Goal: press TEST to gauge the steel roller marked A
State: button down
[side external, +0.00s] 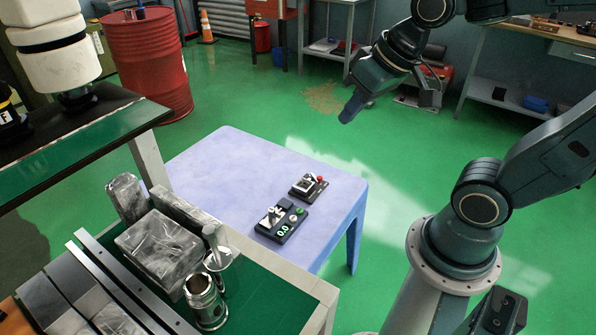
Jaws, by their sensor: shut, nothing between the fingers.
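A dark gauge unit (266,229) sits on the pale blue table, with a lit green display reading 0.0 (283,231). A green button (300,211) and a paler button (292,217) are on its right side; their lettering is too small to read, so I cannot tell which is TEST. A small bright metal piece (271,214) is on the unit; I cannot tell if it is the roller, and no letter A is readable. My gripper (348,114) is shut and empty, in the air above and beyond the table, well apart from the gauge unit.
The green cart (268,285) in front holds metal blocks and a hollow steel cylinder (205,303). The table's left half is clear.

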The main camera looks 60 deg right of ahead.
jog(key=w+d+f+m+y, duration=0.15)
jog(key=w+f+m, duration=0.25)
jog(key=w+f, duration=0.45)
jog(key=m+t, duration=0.3)
jog(key=m, duration=1.5)
send_over(300, 211)
notch_tip(300, 211, down, 26)
jog(key=shift+s+d+f+m, duration=0.3)
jog(key=shift+s+f+m, duration=0.2)
jog(key=shift+f, duration=0.05)
jog(key=shift+f, duration=0.1)
jog(key=shift+f, duration=4.25)
